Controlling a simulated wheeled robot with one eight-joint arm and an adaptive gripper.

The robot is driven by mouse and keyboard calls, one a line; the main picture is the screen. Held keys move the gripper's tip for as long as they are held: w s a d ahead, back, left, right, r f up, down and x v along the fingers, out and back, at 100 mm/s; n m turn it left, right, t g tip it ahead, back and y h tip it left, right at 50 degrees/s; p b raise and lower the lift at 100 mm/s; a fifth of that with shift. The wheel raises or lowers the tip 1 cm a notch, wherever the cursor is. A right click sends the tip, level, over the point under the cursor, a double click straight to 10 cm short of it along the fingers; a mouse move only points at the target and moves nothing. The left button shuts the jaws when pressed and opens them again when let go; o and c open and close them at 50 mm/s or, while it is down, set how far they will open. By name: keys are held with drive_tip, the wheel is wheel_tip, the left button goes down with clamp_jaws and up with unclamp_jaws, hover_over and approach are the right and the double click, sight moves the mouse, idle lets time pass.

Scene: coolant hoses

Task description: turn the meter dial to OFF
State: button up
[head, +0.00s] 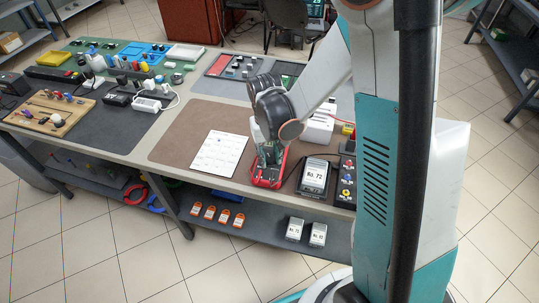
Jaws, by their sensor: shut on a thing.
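A red meter (266,183) lies on the brown mat near the front edge of the bench, in the head view. My gripper (268,157) points down onto it from above and is shut on the meter's dial. The fingers and the wrist cover the dial, so its pointer and the OFF mark cannot be read. A dark lead runs from beside the meter to the right.
A white printed sheet (218,153) lies left of the meter. A grey device marked No. 72 (315,177) and a dark box with colored knobs (346,182) stand to its right. White units (319,128) sit behind. The mat's left part is bare.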

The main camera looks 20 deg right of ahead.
sight(268, 159)
drive_tip(key=n, duration=0.5)
drive_tip(key=shift+b, duration=0.35)
drive_tip(key=shift+n, duration=0.3)
drive_tip(key=o, duration=1.1)
drive_tip(key=r, duration=1.2)
drive_tip(key=shift+s+a, duration=0.15)
drive_tip(key=shift+a, duration=0.1)
